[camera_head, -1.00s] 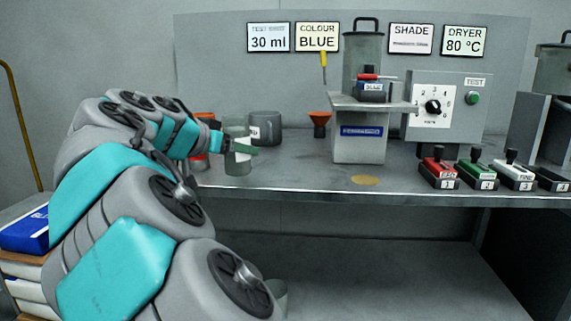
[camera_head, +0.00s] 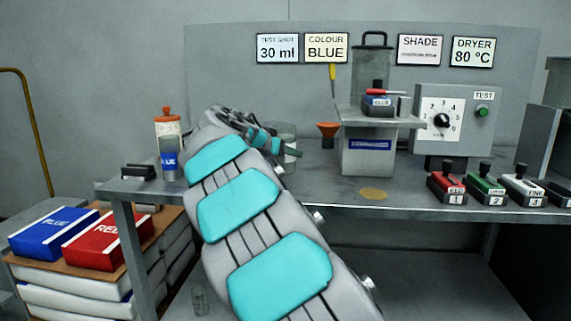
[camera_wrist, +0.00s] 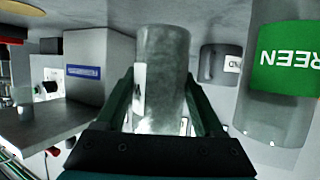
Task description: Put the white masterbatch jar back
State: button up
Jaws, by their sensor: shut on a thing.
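The white masterbatch jar (camera_wrist: 163,75) is a greyish, see-through cylinder with a white label partly showing at its left edge. In the wrist view, which looks upside down, it stands between the two fingers of my gripper (camera_wrist: 165,105), which is shut on it. In the head view the jar (camera_head: 288,132) shows just beyond my arm, over the bench, with my gripper (camera_head: 291,152) around its lower part. I cannot tell whether its base touches the bench. My arm hides part of the bench behind it.
A green-labelled jar (camera_wrist: 285,80) is close by in the wrist view, with a grey mug (camera_wrist: 219,65) beyond. A blue-labelled jar (camera_head: 169,165), an orange-topped container (camera_head: 167,124) and a black holder (camera_head: 138,172) stand at the bench's left end.

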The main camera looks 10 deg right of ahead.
aim_at(280, 162)
jog(key=shift+w+d+f, duration=0.1)
jog(key=shift+f, duration=1.7)
jog(key=shift+f, duration=0.1)
jog(key=o, duration=1.5)
jog(key=shift+r, duration=0.2)
jog(key=b+v, duration=0.1)
jog(key=v, duration=1.1)
jog(key=shift+d, duration=0.1)
